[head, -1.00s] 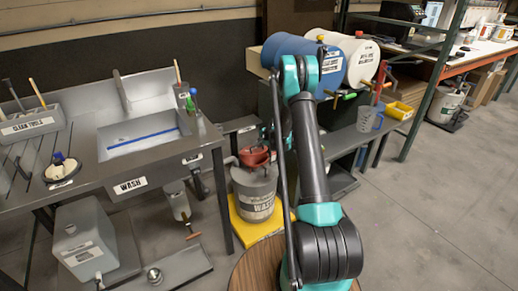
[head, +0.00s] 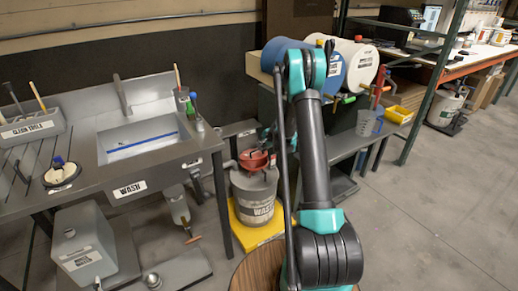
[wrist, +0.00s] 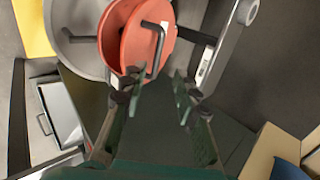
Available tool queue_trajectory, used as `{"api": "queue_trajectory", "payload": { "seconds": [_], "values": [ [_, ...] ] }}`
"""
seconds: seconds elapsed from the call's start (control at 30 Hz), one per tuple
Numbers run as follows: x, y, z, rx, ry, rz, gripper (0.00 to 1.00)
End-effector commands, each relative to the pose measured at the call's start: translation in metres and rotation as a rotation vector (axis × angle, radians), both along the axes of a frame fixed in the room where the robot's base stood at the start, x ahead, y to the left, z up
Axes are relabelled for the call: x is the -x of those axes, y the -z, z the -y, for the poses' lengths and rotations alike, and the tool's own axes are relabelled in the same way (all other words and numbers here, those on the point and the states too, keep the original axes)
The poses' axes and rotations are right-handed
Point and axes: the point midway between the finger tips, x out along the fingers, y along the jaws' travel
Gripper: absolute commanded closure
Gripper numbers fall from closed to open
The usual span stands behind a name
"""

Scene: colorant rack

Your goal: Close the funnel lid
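The red funnel (head: 253,160) sits on top of the grey waste can (head: 257,203), partly beside my arm in the head view. In the wrist view the orange-red funnel lid (wrist: 165,38) shows at top centre as a disc with a dark bent handle (wrist: 157,55). It seems tilted up from the funnel bowl (wrist: 113,32), whose dark inside shows at its left. My gripper (wrist: 160,92) is open and empty, fingers apart, just below the lid in the picture. The left finger is close to the handle's end; I cannot tell whether they touch. My gripper is hidden in the head view.
The wash sink bench (head: 105,186) stands left of the can. A yellow tray (head: 262,232) lies under the can. A round wooden top (head: 262,270) is in front. Floor at right is clear.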

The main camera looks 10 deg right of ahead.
Motion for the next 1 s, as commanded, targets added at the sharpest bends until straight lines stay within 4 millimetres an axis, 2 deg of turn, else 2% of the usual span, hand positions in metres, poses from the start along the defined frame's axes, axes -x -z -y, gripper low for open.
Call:
{"api": "queue_trajectory", "payload": {
  "seconds": [0.1,0.33,0.5,0.8,1.0],
  "values": [
    [0.014,-0.018,0.006,0.001,0.001,0.0,0.7],
    [0.033,-0.042,0.014,0.001,0.001,0.0,0.7],
    [0.039,-0.049,0.017,0.001,0.0,0.001,0.7],
    [0.04,-0.051,0.017,0.001,0.0,0.001,0.7],
    [0.042,-0.054,0.011,0.063,-0.078,-0.003,0.94]
  ]
}}
